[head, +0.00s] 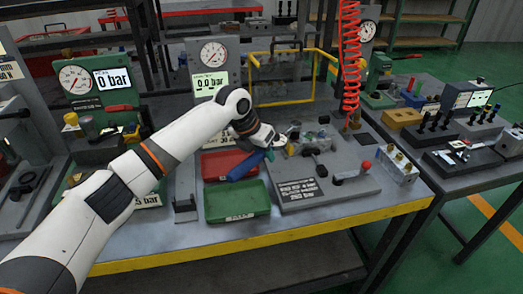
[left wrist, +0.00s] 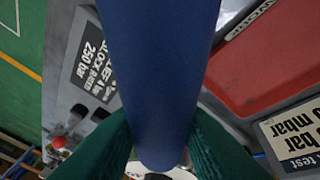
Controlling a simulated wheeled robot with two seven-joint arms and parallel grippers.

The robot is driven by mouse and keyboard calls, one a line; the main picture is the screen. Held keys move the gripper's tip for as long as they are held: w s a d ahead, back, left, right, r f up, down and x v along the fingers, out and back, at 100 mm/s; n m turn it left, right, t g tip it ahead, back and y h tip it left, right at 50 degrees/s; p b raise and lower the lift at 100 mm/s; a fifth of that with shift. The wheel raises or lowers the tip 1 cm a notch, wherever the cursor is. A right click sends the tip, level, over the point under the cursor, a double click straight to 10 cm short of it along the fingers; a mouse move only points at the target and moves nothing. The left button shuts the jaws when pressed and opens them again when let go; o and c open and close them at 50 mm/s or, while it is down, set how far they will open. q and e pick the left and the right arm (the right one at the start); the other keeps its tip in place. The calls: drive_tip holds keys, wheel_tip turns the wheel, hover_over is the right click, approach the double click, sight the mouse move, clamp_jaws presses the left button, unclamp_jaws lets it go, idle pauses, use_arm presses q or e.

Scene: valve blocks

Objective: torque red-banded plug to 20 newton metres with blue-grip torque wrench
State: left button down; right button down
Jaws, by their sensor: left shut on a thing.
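The blue-grip torque wrench shows as a blue handle (head: 245,166) in the head view, slanting above the red and green trays. My left gripper (head: 267,150) is shut on this handle. In the left wrist view the blue grip (left wrist: 165,60) lies between the green finger pads of my left gripper (left wrist: 160,135) and fills the middle. The wrench's head end cannot be made out. A valve block (head: 312,138) stands on a grey plate (head: 328,188) just right of the gripper. The red-banded plug is too small or hidden to tell. My right gripper is out of view.
A red tray (head: 215,164) and a green tray (head: 236,203) lie left of the plate. A red-knobbed lever (head: 366,166) stands on the plate's right. A yellow frame (head: 282,78) and a red coiled hose (head: 350,60) are behind. A gauge panel (head: 210,62) reads 0.0 bar.

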use_arm(q)
drive_tip(key=shift+s+d+r+p, duration=0.3)
drive_tip(key=shift+d+p, duration=0.1)
drive_tip(key=shift+d, duration=0.15)
drive_tip(key=shift+s+d+f+n+t+p, duration=0.15)
drive_tip(key=shift+s+d+n+t+p, duration=0.2)
drive_tip(key=shift+d+n+p, duration=0.45)
drive_tip(key=shift+a, duration=0.15)
wheel_tip(320, 180, up, 8)
drive_tip(key=p, duration=0.7)
drive_tip(key=shift+f+p, duration=0.15)
drive_tip(key=shift+p, duration=0.25)
